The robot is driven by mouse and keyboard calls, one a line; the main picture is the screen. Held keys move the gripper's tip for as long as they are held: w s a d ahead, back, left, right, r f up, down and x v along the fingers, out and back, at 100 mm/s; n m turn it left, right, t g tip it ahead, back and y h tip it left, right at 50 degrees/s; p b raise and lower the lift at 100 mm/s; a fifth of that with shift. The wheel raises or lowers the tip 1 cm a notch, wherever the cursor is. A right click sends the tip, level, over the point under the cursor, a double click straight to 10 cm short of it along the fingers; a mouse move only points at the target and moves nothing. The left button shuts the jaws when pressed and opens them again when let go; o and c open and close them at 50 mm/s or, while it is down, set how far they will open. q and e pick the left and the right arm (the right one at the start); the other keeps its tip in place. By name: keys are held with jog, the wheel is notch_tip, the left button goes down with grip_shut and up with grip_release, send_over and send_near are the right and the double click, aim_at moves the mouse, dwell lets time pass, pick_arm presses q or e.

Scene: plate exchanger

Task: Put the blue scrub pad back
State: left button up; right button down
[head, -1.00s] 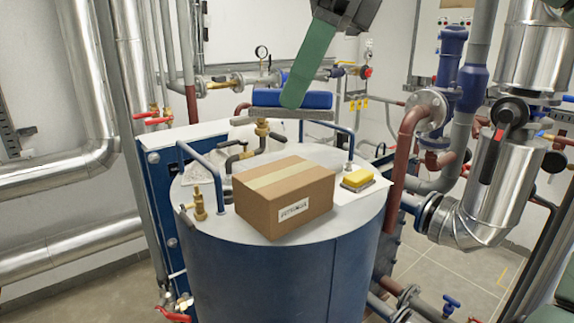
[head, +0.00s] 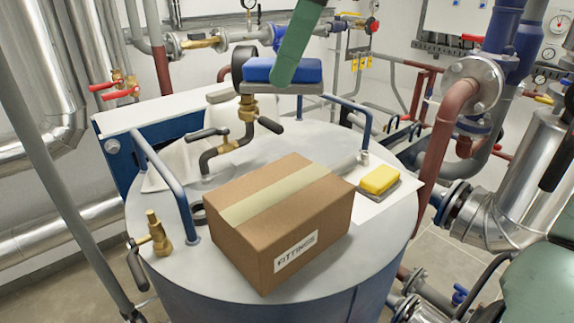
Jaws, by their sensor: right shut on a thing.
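The blue scrub pad (head: 283,71) has a grey underside and shows at the top middle of the head view, seemingly in the air above the back of the tank lid (head: 180,265). My right gripper (head: 290,68) comes down from the top edge with a green finger across the pad's face and is shut on it. The finger hides part of the pad. The far finger is hidden. My left gripper is not in view.
A cardboard box marked FITTINGS (head: 285,225) fills the lid's middle. A yellow pad (head: 379,179) on a grey base lies to its right on a white sheet (head: 372,204). Blue rails (head: 165,190), a brass valve (head: 157,235) and pipe fittings stand around the lid.

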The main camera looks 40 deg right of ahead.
aim_at(298, 82)
jog(key=f, duration=0.2)
jog(key=s+f, duration=0.1)
jog(key=f, duration=0.2)
jog(key=shift+a, duration=0.2)
jog(key=f, duration=0.2)
jog(key=w+f, duration=0.1)
jog(key=f, duration=0.1)
jog(key=d+f, duration=0.1)
jog(key=f, duration=0.1)
jog(key=shift+w+f+p, duration=0.1)
jog(key=shift+w+p, duration=0.05)
jog(key=shift+p, duration=0.15)
jog(key=shift+a+f, duration=0.1)
jog(key=shift+f, duration=0.55)
jog(key=shift+s+a+f, duration=0.1)
jog(key=shift+s+f, duration=0.1)
notch_tip(298, 82, down, 4)
jog(key=shift+w+r+p, duration=0.1)
jog(key=shift+r+p, duration=0.1)
jog(key=shift+p, duration=0.1)
jog(key=c, duration=0.5)
grip_release()
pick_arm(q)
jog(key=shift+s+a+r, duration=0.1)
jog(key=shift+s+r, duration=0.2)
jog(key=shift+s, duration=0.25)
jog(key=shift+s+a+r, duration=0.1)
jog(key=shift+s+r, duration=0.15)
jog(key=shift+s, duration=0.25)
